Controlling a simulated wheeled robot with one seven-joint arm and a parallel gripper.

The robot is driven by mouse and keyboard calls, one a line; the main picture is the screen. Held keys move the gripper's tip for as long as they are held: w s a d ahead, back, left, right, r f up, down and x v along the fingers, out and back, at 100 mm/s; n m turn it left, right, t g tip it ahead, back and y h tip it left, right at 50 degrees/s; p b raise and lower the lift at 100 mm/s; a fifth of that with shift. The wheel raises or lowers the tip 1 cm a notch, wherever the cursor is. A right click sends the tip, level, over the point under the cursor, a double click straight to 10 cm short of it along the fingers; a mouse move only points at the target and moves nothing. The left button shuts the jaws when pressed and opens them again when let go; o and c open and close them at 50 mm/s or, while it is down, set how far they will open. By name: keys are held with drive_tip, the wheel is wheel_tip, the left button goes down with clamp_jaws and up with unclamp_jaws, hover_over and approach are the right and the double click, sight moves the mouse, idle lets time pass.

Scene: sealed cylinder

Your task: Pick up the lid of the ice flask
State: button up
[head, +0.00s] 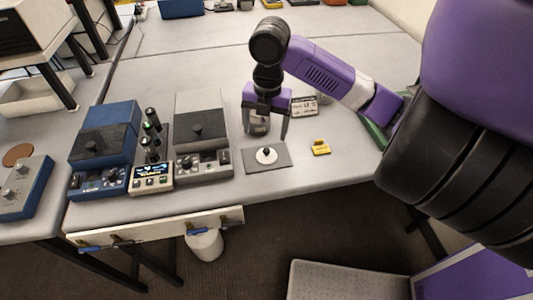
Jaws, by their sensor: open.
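My gripper (265,125) points down over the bench, its two dark fingers apart, one on each side of a grey, partly hidden vessel (258,127) that may be the ice flask. I cannot tell whether the fingers touch it. A small white disc with a dark knob (266,155), which looks like a lid, lies in front of the gripper on a flat grey mat (281,160). The gripper and wrist hide the vessel's top, so I cannot tell whether it is covered.
A yellow block (320,147) and a small label card (304,106) are at the right. A grey-lidded instrument (202,125), a small display unit (151,178) and a blue instrument (105,135) stand at the left. The bench's front edge is close to the mat.

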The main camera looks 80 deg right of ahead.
sight(266, 150)
drive_tip(key=shift+s+a+f+n+g, duration=0.15)
drive_tip(key=shift+s+n+g, duration=0.15)
drive_tip(key=shift+s, duration=0.25)
drive_tip(key=shift+s+f, duration=0.1)
drive_tip(key=shift+f, duration=0.15)
drive_tip(key=shift+w+a+f+p, duration=0.1)
drive_tip(key=shift+f+p, duration=0.05)
drive_tip(key=shift+f, duration=1.05)
drive_tip(key=shift+w+a+f+p, duration=0.15)
drive_tip(key=shift+f+p, duration=0.05)
drive_tip(key=shift+f, duration=0.95)
drive_tip(key=shift+w+a+f+p, duration=0.1)
drive_tip(key=shift+f+p, duration=0.05)
drive_tip(key=shift+f, duration=1.05)
drive_tip(key=c, duration=1.4)
